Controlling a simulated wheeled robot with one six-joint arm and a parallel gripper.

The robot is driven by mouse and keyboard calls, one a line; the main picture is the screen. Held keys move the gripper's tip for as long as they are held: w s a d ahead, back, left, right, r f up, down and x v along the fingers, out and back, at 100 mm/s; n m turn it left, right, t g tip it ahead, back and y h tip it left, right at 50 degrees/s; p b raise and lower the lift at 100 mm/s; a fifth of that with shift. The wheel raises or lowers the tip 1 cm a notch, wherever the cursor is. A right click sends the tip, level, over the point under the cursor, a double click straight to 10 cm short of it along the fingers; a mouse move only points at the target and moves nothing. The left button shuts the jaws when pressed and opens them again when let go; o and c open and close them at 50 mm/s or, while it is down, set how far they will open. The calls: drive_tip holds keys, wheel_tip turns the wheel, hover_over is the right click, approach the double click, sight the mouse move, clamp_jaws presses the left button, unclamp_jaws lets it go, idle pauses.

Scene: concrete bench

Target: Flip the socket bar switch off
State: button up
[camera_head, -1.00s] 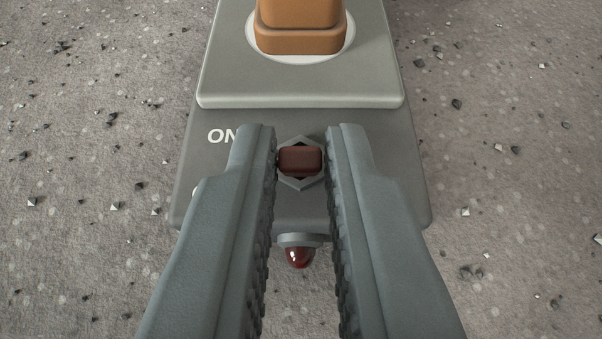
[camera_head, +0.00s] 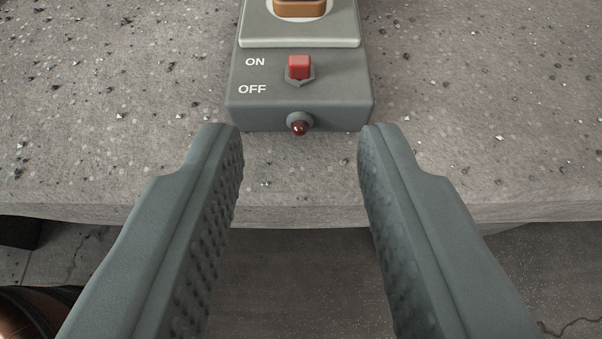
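The grey socket bar (camera_head: 245,108) lies on the concrete bench with its front end towards me. Its red switch lever (camera_head: 299,67) sits in a hexagonal collar, level with the printed word ON and above the word OFF. I cannot tell its exact tilt. A dark red lamp (camera_head: 299,127) on the bar's front end looks unlit. My gripper (camera_head: 300,133) is wide open and empty, in front of the bar. The fingertips show to either side of the bar's front end, apart from the switch.
An orange-brown plug (camera_head: 300,9) sits in the socket at the top of the picture, partly cut off. The bench's front edge (camera_head: 300,215) runs below the bar, with floor beyond it. Small stone chips are scattered over the bench. A dark rounded object (camera_head: 30,315) shows at lower left.

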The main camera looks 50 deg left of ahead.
drive_tip(key=v, duration=0.8)
drive_tip(key=s+a+r+m+t+h, duration=0.3)
drive_tip(key=s+a+r, duration=0.1)
drive_tip(key=s+r, duration=0.5)
drive_tip(key=s+a+r+m+t+h, duration=0.3)
drive_tip(key=s+a+r+m, duration=0.1)
drive_tip(key=s+r, duration=0.5)
drive_tip(key=s+a+r+m+t+h, duration=0.3)
drive_tip(key=s+a+r, duration=0.3)
drive_tip(key=s+r, duration=0.3)
drive_tip(key=shift+s+a+r+m+t+h, duration=0.2)
drive_tip(key=shift+r+m+t+h, duration=0.2)
drive_tip(key=shift+r+t+h, duration=0.15)
